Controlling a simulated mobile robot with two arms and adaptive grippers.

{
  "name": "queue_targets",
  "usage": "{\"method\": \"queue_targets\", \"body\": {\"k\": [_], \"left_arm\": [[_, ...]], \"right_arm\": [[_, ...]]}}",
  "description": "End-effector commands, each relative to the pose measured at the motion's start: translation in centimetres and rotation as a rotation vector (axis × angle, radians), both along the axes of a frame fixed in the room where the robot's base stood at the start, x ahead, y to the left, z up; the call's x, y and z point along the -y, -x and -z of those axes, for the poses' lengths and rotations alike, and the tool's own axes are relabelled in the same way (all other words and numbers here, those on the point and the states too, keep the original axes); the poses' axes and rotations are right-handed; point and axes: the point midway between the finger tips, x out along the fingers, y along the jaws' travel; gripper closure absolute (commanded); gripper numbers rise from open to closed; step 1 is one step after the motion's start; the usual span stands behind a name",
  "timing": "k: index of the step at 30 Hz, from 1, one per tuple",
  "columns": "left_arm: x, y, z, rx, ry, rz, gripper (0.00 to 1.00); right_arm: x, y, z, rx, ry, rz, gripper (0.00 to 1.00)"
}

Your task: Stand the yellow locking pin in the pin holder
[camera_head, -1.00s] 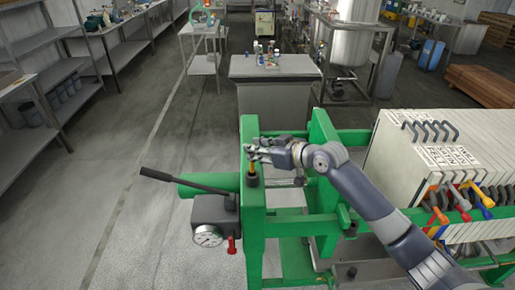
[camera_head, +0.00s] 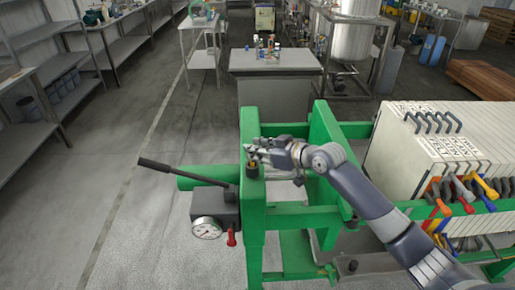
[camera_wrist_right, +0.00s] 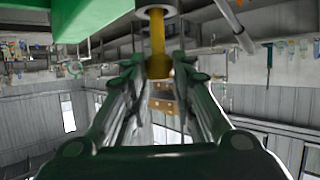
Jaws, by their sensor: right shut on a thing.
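The yellow locking pin (camera_wrist_right: 157,38) is upright in my right gripper (camera_wrist_right: 160,80). My right gripper (camera_head: 251,154) is shut on the pin above the near end of the green frame in the head view, where a short yellow-orange part of the pin (camera_head: 252,167) shows below the fingers. The pin holder (camera_head: 251,174) is a small dark ring on top of the green post. In the wrist view the pin's far end meets a round grey collar (camera_wrist_right: 156,10), apparently inside it; how deep it sits is hidden. My left gripper is not in view.
A black lever (camera_head: 185,176) and a pressure gauge (camera_head: 206,228) are left of the post. A green crossbar (camera_head: 290,129) and post stand right behind the gripper. White filter plates (camera_head: 430,150) with coloured handles stand at right. The floor at left is clear.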

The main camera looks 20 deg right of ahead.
Motion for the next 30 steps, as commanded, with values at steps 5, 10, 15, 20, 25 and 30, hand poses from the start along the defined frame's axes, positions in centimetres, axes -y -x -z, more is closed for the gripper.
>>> {"method": "queue_targets", "body": {"k": [5,10,15,20,25,30], "left_arm": [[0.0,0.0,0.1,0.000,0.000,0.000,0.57],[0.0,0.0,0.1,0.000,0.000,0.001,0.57],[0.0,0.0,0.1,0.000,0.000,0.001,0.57],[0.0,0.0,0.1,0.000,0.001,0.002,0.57],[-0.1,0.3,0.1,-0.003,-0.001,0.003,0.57],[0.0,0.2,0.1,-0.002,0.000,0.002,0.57]], "right_arm": [[0.0,0.0,0.1,0.000,0.000,0.000,1.00],[0.0,0.0,0.1,0.001,0.000,0.000,1.00],[0.0,0.0,0.1,0.001,0.000,0.000,0.53],[0.0,0.0,0.1,0.001,0.000,0.000,0.53],[0.2,0.2,0.0,0.001,0.001,0.001,0.53],[1.2,2.0,-0.7,0.000,0.003,0.001,0.53]]}}
